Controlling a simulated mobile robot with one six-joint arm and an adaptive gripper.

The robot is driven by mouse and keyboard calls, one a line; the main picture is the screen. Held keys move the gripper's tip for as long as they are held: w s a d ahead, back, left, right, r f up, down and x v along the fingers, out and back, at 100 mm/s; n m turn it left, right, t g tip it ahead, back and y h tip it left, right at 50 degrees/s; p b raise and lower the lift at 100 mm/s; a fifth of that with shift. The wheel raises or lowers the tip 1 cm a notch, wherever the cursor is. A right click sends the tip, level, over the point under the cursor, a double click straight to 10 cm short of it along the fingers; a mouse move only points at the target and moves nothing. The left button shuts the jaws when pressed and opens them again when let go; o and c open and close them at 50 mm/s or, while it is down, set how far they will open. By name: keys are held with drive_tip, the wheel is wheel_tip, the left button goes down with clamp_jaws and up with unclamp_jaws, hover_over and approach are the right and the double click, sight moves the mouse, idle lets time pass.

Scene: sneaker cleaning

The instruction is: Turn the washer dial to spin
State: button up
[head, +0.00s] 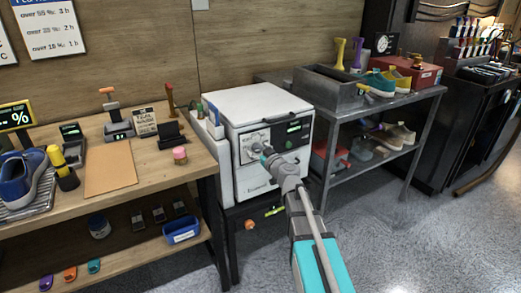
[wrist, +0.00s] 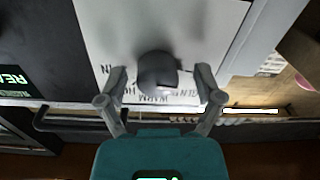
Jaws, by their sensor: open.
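The washer (head: 258,108) is a white box with a light lid, standing between the wooden bench and the metal shelf unit. Its front panel has a dial and a dark display (head: 297,127) with green text. In the wrist view the dial (wrist: 157,72) is a dark grey round knob on a white label with printed words, partly readable as "WARM". My gripper (wrist: 162,85) is open, with one finger on each side of the dial; I cannot tell whether they touch it. In the head view my gripper (head: 268,155) is at the washer's front and hides part of the panel.
The wooden bench (head: 105,168) at left holds a blue sneaker (head: 23,177), a brown board and small tools. The metal shelf unit (head: 408,101) at right holds a grey bin, shoes and a red box. A dark handle (wrist: 70,125) lies below the label. Open floor lies at right.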

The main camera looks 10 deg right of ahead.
drive_tip(key=shift+d, duration=0.1)
drive_tip(key=shift+c, duration=0.3)
drive_tip(key=shift+d, duration=0.15)
drive_tip(key=c, duration=1.1)
